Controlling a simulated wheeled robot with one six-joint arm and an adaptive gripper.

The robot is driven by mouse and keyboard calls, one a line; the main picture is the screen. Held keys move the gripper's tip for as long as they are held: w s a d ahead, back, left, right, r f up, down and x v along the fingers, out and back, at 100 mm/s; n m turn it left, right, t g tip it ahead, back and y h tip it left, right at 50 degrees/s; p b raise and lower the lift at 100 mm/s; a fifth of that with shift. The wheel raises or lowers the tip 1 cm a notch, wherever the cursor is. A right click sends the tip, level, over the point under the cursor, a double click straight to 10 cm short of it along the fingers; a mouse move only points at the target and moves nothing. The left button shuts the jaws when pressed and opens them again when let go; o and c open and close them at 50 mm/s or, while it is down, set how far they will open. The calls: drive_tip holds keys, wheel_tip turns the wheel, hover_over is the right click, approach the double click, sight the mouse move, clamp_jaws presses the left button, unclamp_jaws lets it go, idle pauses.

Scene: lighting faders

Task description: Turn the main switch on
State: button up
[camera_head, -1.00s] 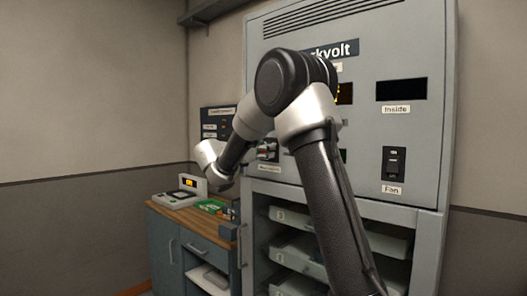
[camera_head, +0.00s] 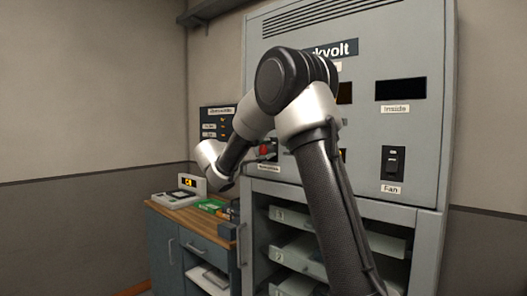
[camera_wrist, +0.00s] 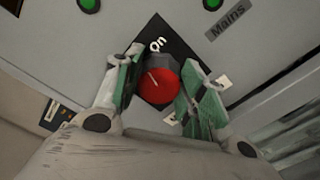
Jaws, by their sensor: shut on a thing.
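The main switch is a round red knob (camera_wrist: 160,84) on a dark square plate (camera_wrist: 157,34) marked "On", which looks turned like a diamond in the wrist view. A white line on the knob's face slants to the upper left. My gripper (camera_wrist: 161,88) has its green-padded fingers on both sides of the knob and is shut on it. In the head view the red knob (camera_head: 265,149) shows small beside my arm, and my gripper's fingers are hidden there.
The grey cabinet (camera_head: 420,150) carries a Fan switch (camera_head: 393,162) and a dark Inside display (camera_head: 401,90). Open shelves with trays lie below. A wooden-topped bench (camera_head: 178,220) with a lit orange display (camera_head: 188,183) stands left. Green lamps (camera_wrist: 213,4) show near the plate.

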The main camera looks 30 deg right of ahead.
drive_tip(key=m, duration=0.5)
drive_tip(key=shift+f, duration=0.15)
idle(0.4)
drive_tip(key=o, duration=1)
drive_tip(key=shift+a, duration=0.1)
drive_tip(key=v, duration=1.2)
